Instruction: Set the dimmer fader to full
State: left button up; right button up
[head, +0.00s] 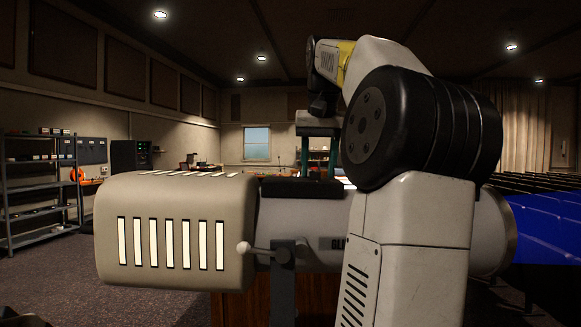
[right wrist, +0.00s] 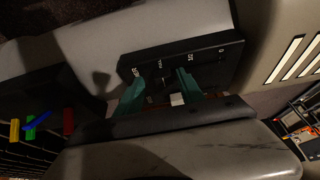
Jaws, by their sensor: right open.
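The dimmer box (right wrist: 222,58) is a dark panel with pale printed marks, seen in the right wrist view. A small pale block (right wrist: 177,99), which looks like the fader knob, shows at its near side. My right gripper (right wrist: 158,100) is open, with teal fingers over the panel. The block lies between the fingertips, closer to the right-hand finger; I cannot tell whether they touch. In the head view, my right gripper (head: 318,168) points down at the black dimmer box (head: 285,187) on top of the spotlight. The knob is hidden there. My left gripper is not in view.
The big spotlight (head: 180,190) with glowing vents fills the middle of the head view, with a lever (head: 262,248) on its side. My right arm covers much of its right part. Blue seats (head: 550,230) stand at right, a shelf rack (head: 40,190) at left.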

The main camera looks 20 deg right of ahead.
jog(key=shift+r, duration=0.1)
jog(key=v, duration=0.7)
jog(key=shift+r, duration=0.35)
jog(key=shift+s, duration=0.15)
